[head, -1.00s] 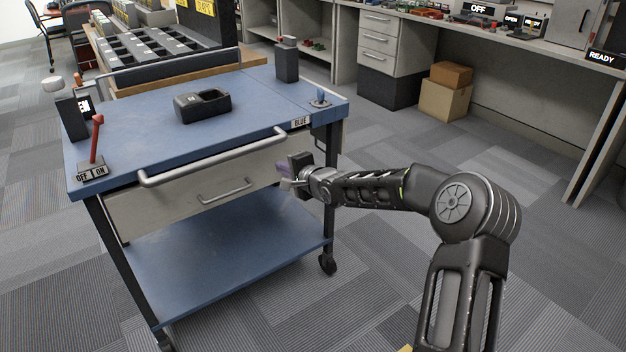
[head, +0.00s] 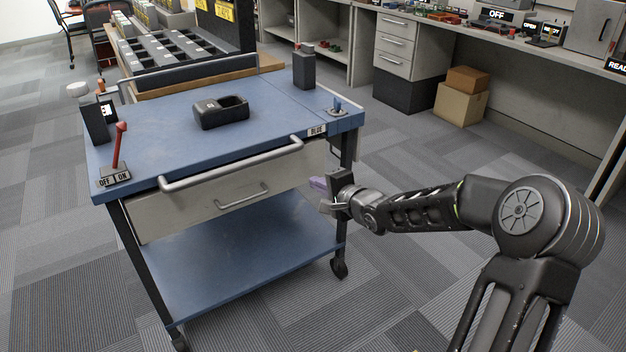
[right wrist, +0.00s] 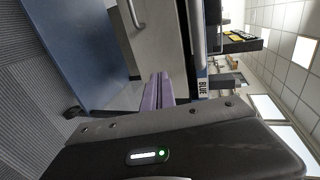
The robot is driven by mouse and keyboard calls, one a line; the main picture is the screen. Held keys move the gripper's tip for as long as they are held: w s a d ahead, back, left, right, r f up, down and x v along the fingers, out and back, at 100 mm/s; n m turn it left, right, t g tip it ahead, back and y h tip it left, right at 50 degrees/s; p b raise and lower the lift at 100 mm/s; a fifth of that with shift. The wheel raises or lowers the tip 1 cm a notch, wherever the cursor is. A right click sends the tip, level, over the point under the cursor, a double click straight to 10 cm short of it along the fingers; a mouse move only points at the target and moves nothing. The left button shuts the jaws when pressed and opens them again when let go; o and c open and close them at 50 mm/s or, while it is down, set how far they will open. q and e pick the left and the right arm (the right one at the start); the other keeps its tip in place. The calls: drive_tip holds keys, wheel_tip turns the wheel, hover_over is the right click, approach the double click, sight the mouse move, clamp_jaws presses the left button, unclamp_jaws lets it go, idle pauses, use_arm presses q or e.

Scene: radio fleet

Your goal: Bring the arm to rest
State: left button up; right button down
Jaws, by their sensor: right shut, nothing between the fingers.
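My right arm comes in from the lower right of the head view. Its gripper (head: 320,191) is shut and empty, its purple fingertips beside the right front corner of the blue cart (head: 265,113), below the tabletop's level. In the right wrist view the purple fingers (right wrist: 158,91) lie together, with the cart's drawer front (right wrist: 155,30) and BLUE label (right wrist: 203,88) beyond them. I cannot tell the exact gap to the cart. My left gripper is not in view.
On the cart stand a black charger-like dock (head: 221,112), a dark radio-like box (head: 304,67) and a red lever (head: 119,147). Cardboard boxes (head: 461,100) sit under the back bench (head: 535,85). The carpet (head: 440,150) between the cart and the bench is clear.

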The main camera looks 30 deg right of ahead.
drive_tip(key=s+a+f+n+g+y, duration=0.1)
drive_tip(key=s+a+f+n+g, duration=0.35)
drive_tip(key=f, duration=0.75)
drive_tip(key=s+a+f+n+g+y, duration=0.15)
drive_tip(key=s+a+f+n, duration=0.35)
drive_tip(key=s+a+f, duration=0.55)
drive_tip(key=s+a+f+n+g, duration=0.35)
drive_tip(key=s+a+f, duration=0.4)
drive_tip(key=s, duration=0.35)
drive_tip(key=s+a+f+n+g, duration=0.2)
drive_tip(key=s+a+f+g, duration=0.2)
drive_tip(key=s+a+f, duration=0.5)
wheel_tip(320, 180, up, 23)
drive_tip(key=s+p, duration=0.2)
drive_tip(key=p, duration=1.7)
drive_tip(key=shift+d+f+y+p, duration=0.15)
drive_tip(key=shift+d+y+p, duration=0.1)
drive_tip(key=shift+y+p, duration=0.1)
